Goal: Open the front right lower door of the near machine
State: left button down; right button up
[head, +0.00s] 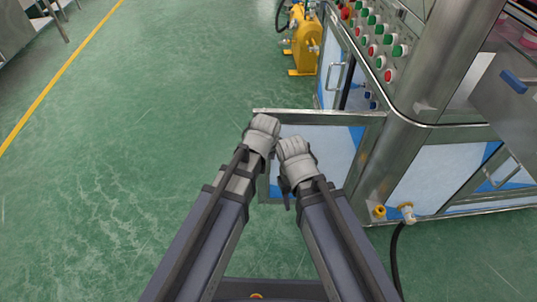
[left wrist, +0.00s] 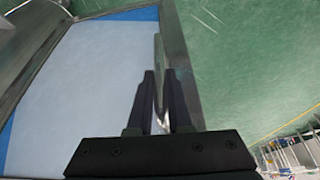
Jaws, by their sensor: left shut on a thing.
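The door (head: 325,145) is a metal-framed panel with a white and blue sheet. It stands swung out to the left from the near machine's corner post (head: 385,150). My left gripper (head: 262,135) is at the door's free edge; in the left wrist view its fingers (left wrist: 163,105) are closed around a thin metal door handle (left wrist: 159,70) beside the frame. The wrist hides the fingers in the head view.
A dark opening (head: 356,98) shows behind the door, beside another door with a handle (head: 335,76). Red and green buttons (head: 378,40) line the panel above. A yellow unit (head: 304,42) stands behind. A black hose (head: 395,255) runs at lower right. The green floor (head: 130,150) to the left is clear.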

pick_arm(q)
jog(key=c, duration=0.8)
grip_release()
jog(key=shift+c, duration=0.2)
jog(key=p+v, duration=0.7)
jog(key=shift+r, duration=0.4)
jog(key=shift+s+a, duration=0.1)
jog(key=shift+s, duration=0.05)
